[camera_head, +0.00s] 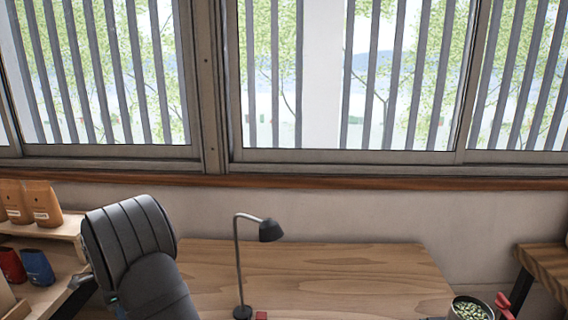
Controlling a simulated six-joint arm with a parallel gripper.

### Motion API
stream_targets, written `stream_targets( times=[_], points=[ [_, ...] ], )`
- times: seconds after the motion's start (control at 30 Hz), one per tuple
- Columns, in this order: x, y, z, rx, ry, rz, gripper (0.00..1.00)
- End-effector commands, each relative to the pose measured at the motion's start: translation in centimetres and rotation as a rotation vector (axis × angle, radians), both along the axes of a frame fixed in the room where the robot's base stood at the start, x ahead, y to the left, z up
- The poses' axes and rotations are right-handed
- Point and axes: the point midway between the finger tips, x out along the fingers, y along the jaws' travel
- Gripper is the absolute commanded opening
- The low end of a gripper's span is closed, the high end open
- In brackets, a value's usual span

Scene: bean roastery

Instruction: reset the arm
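My gripper is not in view. A black, rounded, ribbed form rises at the lower left and covers the left end of the wooden table (330,275). It may be a link of my arm, but I cannot tell for sure. Whether the gripper holds anything is hidden.
A black desk lamp (271,230) stands on the table, with a small red object (261,316) by its base. A container of green beans (468,310) and a red object (503,304) are at lower right. Shelves with bags (41,203) stand left. Windows (350,75) line the wall.

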Motion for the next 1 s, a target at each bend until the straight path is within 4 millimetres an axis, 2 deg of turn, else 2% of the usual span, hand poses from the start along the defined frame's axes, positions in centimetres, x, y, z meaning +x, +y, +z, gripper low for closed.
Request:
stream_targets(
  times=[0.3,0.77,0.93,1.0],
  points=[
    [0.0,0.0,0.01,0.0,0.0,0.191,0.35],
    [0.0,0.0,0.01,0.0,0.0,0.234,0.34],
    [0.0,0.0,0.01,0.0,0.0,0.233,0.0],
    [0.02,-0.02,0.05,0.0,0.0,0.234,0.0]
  ],
)
